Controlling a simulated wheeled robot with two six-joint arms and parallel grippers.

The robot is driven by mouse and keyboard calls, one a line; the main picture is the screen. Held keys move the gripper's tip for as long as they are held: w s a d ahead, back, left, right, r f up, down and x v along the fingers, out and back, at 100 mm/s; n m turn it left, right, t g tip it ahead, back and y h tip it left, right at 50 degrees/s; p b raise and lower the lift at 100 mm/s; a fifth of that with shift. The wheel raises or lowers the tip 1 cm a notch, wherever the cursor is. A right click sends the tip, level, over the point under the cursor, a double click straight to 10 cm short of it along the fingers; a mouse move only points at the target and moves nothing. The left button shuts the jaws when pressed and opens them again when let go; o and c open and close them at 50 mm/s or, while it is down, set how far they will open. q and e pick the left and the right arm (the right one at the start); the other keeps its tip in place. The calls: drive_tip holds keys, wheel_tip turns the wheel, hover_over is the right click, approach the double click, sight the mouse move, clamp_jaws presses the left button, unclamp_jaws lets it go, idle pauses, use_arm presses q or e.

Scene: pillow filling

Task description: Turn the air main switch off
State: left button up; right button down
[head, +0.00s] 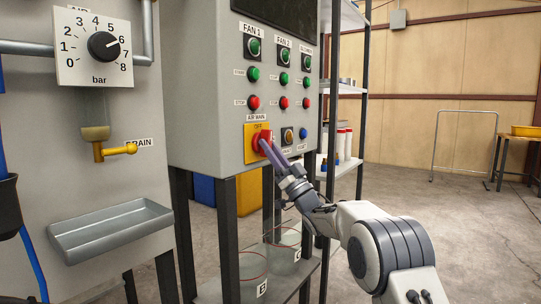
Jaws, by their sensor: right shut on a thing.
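The air main switch (252,141) is a red rotary handle on a yellow plate, low on the left side of the grey control panel (216,98). A label reading AIR MAIN is above it, and OFF is printed at the top of the plate. My right gripper (268,146) reaches in from the lower right and is shut on the red handle. Its fingers cover part of the handle, so its exact angle is hard to tell. My left gripper is not in view.
Fan buttons (254,74) sit above the switch, and a small blue button (303,133) is to its right. A pressure dial (103,46), a yellow drain valve (115,150) and a metal tray (110,229) are at left. A shelf rack (345,89) stands behind; open floor lies right.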

drive_tip(key=shift+n+g+y, duration=1.1)
drive_tip(key=shift+n+g, duration=0.2)
drive_tip(key=shift+n, duration=0.4)
drive_tip(key=c, duration=0.7)
unclamp_jaws()
drive_tip(key=shift+a, duration=0.1)
drive_tip(key=v, duration=1)
drive_tip(key=shift+s+f+p, duration=0.15)
drive_tip(key=shift+p, duration=0.15)
